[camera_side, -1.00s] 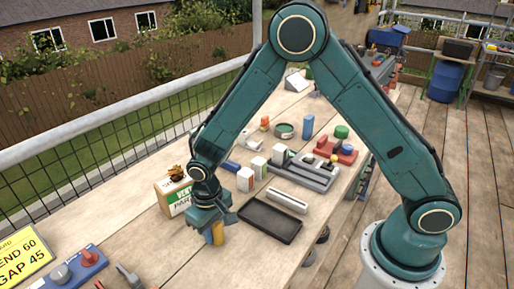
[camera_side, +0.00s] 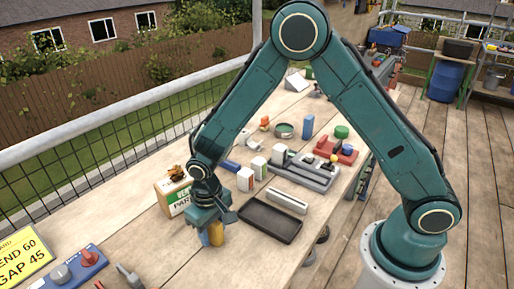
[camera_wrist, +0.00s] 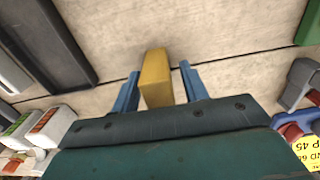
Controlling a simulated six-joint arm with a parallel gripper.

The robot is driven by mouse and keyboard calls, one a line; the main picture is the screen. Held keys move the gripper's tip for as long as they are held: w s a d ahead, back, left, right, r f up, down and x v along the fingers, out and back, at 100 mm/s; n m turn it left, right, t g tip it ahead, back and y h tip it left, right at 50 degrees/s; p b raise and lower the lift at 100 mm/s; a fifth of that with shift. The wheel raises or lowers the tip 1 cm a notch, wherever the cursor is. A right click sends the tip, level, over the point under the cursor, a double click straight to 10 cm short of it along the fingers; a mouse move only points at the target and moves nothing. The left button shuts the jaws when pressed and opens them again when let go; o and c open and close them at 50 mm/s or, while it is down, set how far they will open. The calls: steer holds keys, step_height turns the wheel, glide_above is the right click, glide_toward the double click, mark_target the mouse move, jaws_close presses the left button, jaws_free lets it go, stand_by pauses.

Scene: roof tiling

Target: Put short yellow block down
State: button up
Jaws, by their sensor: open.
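The short yellow block (camera_wrist: 156,78) stands between the two blue fingers of my gripper (camera_wrist: 158,88) in the wrist view. Small gaps show between the block and the fingers, so my gripper is open around it. In the side view the yellow block (camera_side: 217,234) is upright at the wooden table top, just below my gripper (camera_side: 210,236). The gripper body hides the block's upper part there.
A dark empty tray (camera_side: 270,221) lies just right of the block. A box with a green label (camera_side: 174,196) stands behind it. A blue control panel (camera_side: 75,268) is at the front left. Bare table lies in front.

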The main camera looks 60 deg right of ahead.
step_height(320, 180, up, 10)
steer(key=shift+r, duration=0.85)
steer(key=shift+d+r, duration=0.1)
steer(key=shift+r, duration=0.05)
steer(key=s+d+r+t, duration=0.3)
steer(key=s+d+r, duration=0.6)
steer(key=r, duration=0.4)
steer(key=s+d+r+t, duration=0.1)
steer(key=s+d, duration=0.2)
steer(key=s, duration=0.3)
steer(key=s+d+r+t, duration=0.1)
steer(key=s+d+r, duration=0.1)
steer(key=s, duration=0.5)
steer(key=shift+d+t, duration=0.3)
steer(key=shift+d, duration=0.1)
stand_by(0.4)
